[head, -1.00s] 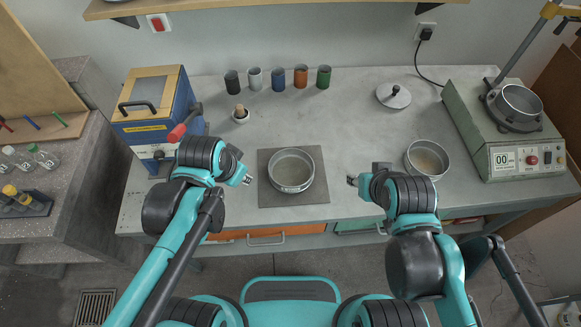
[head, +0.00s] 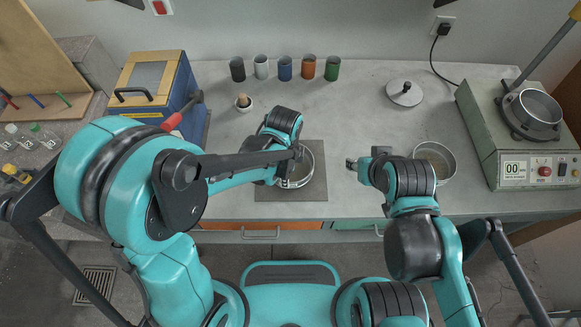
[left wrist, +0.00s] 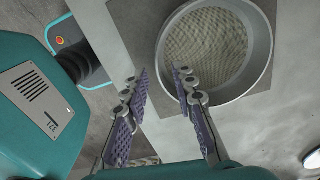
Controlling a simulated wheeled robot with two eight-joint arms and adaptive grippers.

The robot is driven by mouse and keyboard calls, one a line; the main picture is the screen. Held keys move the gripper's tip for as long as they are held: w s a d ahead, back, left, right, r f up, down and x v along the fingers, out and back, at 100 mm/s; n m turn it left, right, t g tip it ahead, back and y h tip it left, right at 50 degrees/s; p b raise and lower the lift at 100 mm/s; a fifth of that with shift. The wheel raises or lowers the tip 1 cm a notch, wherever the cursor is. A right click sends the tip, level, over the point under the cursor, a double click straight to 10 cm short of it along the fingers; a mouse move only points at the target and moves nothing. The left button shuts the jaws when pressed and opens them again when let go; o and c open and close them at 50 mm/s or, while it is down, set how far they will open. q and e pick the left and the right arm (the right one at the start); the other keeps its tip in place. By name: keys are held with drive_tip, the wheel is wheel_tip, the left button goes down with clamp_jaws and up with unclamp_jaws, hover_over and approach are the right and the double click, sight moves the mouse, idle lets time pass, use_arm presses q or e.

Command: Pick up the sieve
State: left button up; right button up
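A round metal sieve (head: 297,183) sits on a dark grey mat (head: 318,190) at the middle front of the bench, partly hidden by my left arm in the head view. In the left wrist view the sieve (left wrist: 215,52) fills the upper right. My left gripper (left wrist: 160,72) is open and empty at its near left rim. In that view the fingers appear one on each side of the rim; I cannot tell their height above it. My right gripper (head: 352,163) hangs between the mat and a second round pan (head: 434,158), apart from both; its opening is too small to judge.
Several coloured cups (head: 285,68) stand in a row at the back. A blue machine (head: 160,85) is at left, a green-grey device (head: 520,135) at right. A round lid (head: 404,92) lies at back right.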

sight(302, 173)
use_arm(q)
drive_tip(key=f, duration=0.1)
drive_tip(key=f+b, duration=0.1)
drive_tip(key=f, duration=0.2)
drive_tip(key=shift+d+f+b, duration=0.15)
drive_tip(key=shift+d+b, duration=0.1)
drive_tip(key=shift+b, duration=0.1)
drive_tip(key=shift+c, duration=0.7)
clamp_jaws()
